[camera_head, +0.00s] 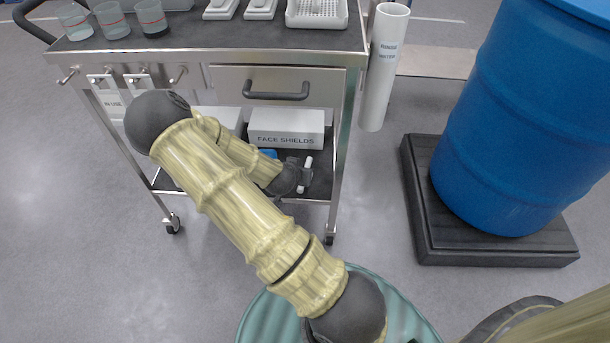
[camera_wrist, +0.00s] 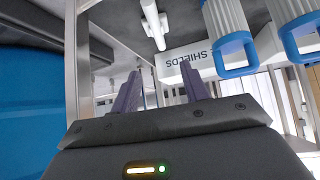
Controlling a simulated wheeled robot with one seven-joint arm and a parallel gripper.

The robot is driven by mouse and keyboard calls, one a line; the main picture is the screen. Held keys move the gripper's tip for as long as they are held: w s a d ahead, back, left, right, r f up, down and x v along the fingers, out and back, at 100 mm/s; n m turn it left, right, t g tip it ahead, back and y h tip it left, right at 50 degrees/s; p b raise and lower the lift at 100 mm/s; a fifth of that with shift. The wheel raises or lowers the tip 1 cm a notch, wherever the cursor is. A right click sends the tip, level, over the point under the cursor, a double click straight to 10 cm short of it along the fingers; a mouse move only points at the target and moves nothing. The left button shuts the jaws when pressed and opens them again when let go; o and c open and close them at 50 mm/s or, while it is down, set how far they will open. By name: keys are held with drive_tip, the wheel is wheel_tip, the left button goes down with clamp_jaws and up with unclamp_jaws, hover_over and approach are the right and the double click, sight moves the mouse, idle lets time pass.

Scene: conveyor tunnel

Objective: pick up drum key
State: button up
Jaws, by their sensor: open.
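A pale, T-shaped piece that looks like the drum key (camera_wrist: 153,24) shows at the top of the wrist view, beyond my fingertips, on the dark lower shelf. In the head view a short white bar, likely the same drum key (camera_head: 308,172), shows beside my gripper (camera_head: 297,176) at the right part of that shelf. In the wrist view my gripper (camera_wrist: 160,72) has its two purple-grey fingers apart with nothing between them. The key is apart from the fingers. My wrist hides part of the shelf in the head view.
The steel cart's lower shelf (camera_head: 318,185) holds a white FACE SHIELDS box (camera_head: 287,128). Blue-handled grey ribbed items (camera_wrist: 235,52) stand near it. A cart leg (camera_head: 336,190) rises at right.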

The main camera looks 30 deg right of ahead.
drive_tip(key=shift+w+d, duration=0.1)
drive_tip(key=shift+d, duration=0.1)
drive_tip(key=shift+f, duration=0.1)
drive_tip(key=b, duration=0.6)
approach(307, 164)
drive_tip(key=x, duration=0.4)
drive_tip(key=shift+s+a+f, duration=0.2)
drive_tip(key=shift+s+f, duration=0.05)
drive_tip(key=shift+f, duration=0.2)
drive_tip(key=shift+w+d, duration=0.1)
drive_tip(key=shift+w, duration=0.05)
drive_tip(key=b+x, duration=0.1)
drive_tip(key=x, duration=0.1)
drive_tip(key=b+x, duration=0.2)
drive_tip(key=x, duration=0.1)
drive_tip(key=shift+w+d+r+b, duration=0.1)
drive_tip(key=shift+w+d+b, duration=0.05)
drive_tip(key=shift+d+b, duration=0.15)
